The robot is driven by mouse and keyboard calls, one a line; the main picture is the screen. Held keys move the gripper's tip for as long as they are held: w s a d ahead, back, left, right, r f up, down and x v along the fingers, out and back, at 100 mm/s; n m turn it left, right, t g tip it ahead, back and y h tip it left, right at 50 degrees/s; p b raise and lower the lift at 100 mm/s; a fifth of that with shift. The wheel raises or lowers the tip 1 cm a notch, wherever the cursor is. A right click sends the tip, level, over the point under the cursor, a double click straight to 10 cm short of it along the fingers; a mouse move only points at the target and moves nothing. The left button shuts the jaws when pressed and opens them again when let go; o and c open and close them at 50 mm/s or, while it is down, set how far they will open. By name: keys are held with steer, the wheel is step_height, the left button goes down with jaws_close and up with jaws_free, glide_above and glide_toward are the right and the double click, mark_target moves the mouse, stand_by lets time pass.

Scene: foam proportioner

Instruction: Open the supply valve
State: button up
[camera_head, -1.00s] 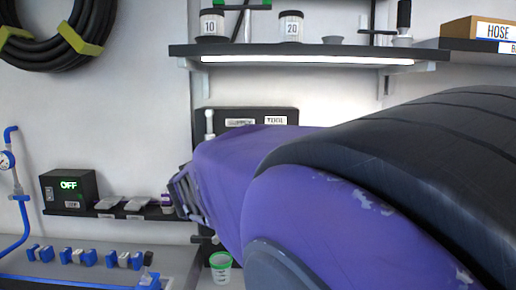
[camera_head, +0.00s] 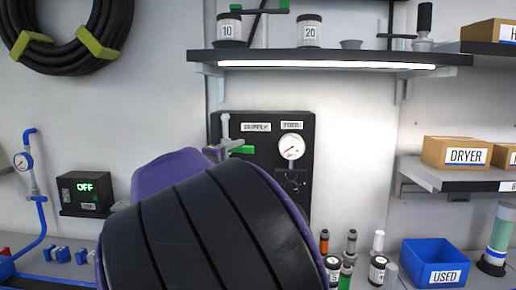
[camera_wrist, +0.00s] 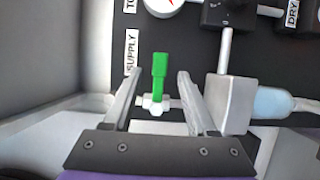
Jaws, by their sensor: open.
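The supply valve has a green lever handle (camera_wrist: 159,72) on a small white body, beside a SUPPLY label (camera_wrist: 132,52) in the wrist view. The lever points up in that view. In the head view the green handle (camera_head: 243,150) lies sideways on the dark panel (camera_head: 262,150), pointing right from a white pipe. My gripper (camera_wrist: 160,76) is open, with one finger on each side of the handle in the wrist view. I see gaps on both sides and cannot tell the depth between fingers and handle. My arm hides the gripper in the head view.
A grey block on a rod (camera_wrist: 232,104) stands close beside the right finger in the wrist view. A pressure gauge (camera_head: 291,146) sits on the panel. A lit shelf (camera_head: 320,60) runs above. Bottles (camera_head: 350,245) and a blue USED bin (camera_head: 435,262) are at lower right.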

steer(key=p+x, duration=0.1)
steer(key=x, duration=0.5)
jaws_close()
stand_by(1.3)
